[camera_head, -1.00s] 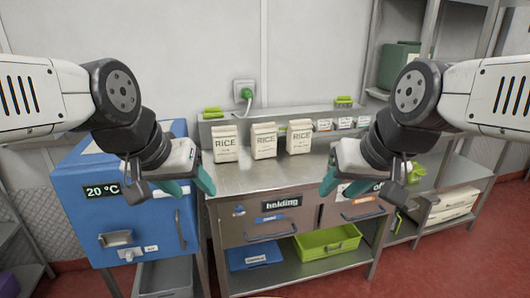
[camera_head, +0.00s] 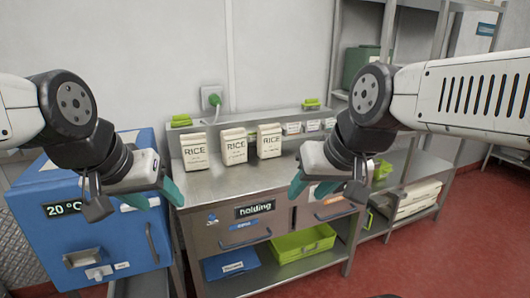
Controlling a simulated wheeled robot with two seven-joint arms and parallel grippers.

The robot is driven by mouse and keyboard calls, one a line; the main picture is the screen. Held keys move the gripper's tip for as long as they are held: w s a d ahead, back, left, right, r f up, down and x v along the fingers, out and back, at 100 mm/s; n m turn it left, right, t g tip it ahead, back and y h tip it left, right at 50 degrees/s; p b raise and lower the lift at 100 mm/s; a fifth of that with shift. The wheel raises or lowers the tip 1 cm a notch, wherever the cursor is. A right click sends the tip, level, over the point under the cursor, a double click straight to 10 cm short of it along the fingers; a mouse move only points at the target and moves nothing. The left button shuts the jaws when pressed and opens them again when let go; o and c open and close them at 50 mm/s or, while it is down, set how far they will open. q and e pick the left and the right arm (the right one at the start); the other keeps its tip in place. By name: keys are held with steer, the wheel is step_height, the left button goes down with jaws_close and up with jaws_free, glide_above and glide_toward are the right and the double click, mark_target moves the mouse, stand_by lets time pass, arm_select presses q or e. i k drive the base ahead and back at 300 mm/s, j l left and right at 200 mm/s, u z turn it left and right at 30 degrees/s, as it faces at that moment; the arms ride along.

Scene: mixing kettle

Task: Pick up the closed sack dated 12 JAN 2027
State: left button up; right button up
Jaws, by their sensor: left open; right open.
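Three cream sacks marked RICE stand upright in a row at the back of the steel counter (camera_head: 226,186): a left sack (camera_head: 195,153), a middle sack (camera_head: 234,148) and a right sack (camera_head: 269,142). The small print under RICE is too small to read, so I cannot tell which bears 12 JAN 2027. My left gripper (camera_head: 160,197) is open and empty, left of the sacks and in front of the blue box. My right gripper (camera_head: 308,190) is open and empty, in front and to the right of the right sack. Neither touches a sack.
A blue box (camera_head: 105,232) reading 20 °C stands left of the counter. Below the counter are a drawer labelled holding (camera_head: 228,232), a green tray (camera_head: 304,243) and a blue bin (camera_head: 231,264). Shelves (camera_head: 405,212) stand at right. The front counter top is clear.

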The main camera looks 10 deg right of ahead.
mark_target(234, 141)
steer(key=i+l+u, duration=0.15)
steer(key=i+u, duration=0.2)
steer(key=i+l+u, duration=0.3)
steer(key=i, duration=0.2)
steer(key=i+l+u, duration=0.35)
steer(key=i+j, duration=0.05)
